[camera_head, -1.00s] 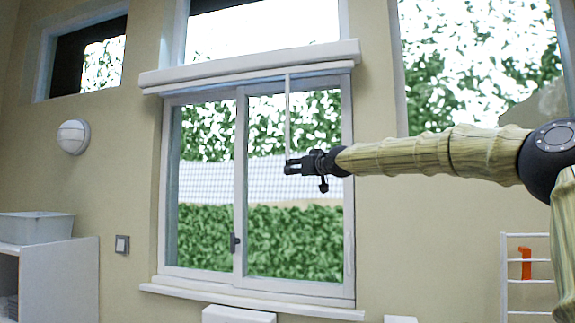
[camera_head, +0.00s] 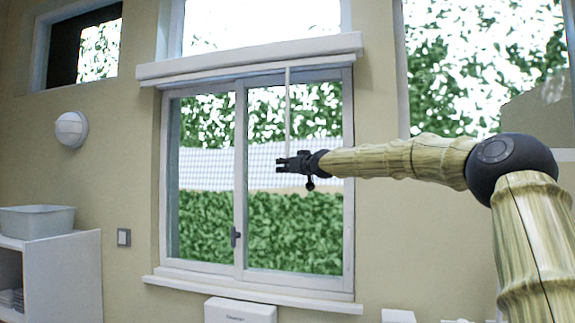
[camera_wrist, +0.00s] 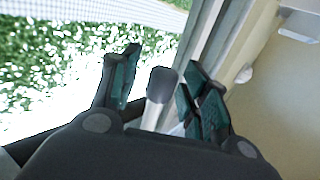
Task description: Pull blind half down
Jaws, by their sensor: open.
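The blind (camera_head: 250,61) is a white bar across the upper part of the window, with no fabric seen hanging over the panes below. A thin pale rod (camera_head: 288,105) hangs from it in front of the right pane. My gripper (camera_head: 280,164) is at the rod's lower end in the head view. In the wrist view, the rod (camera_wrist: 157,108) with its grey end stands between the spread fingers of my gripper (camera_wrist: 158,82). The fingers are open, with gaps on both sides of the rod. The rod's lowest part is hidden by my gripper in the head view.
The sliding window (camera_head: 240,180) has a handle (camera_head: 235,236) on its middle frame and a sill (camera_head: 250,294) below. A white box (camera_head: 240,311) stands under the sill. A shelf unit (camera_head: 65,265) with a grey tub (camera_head: 37,221) is at left.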

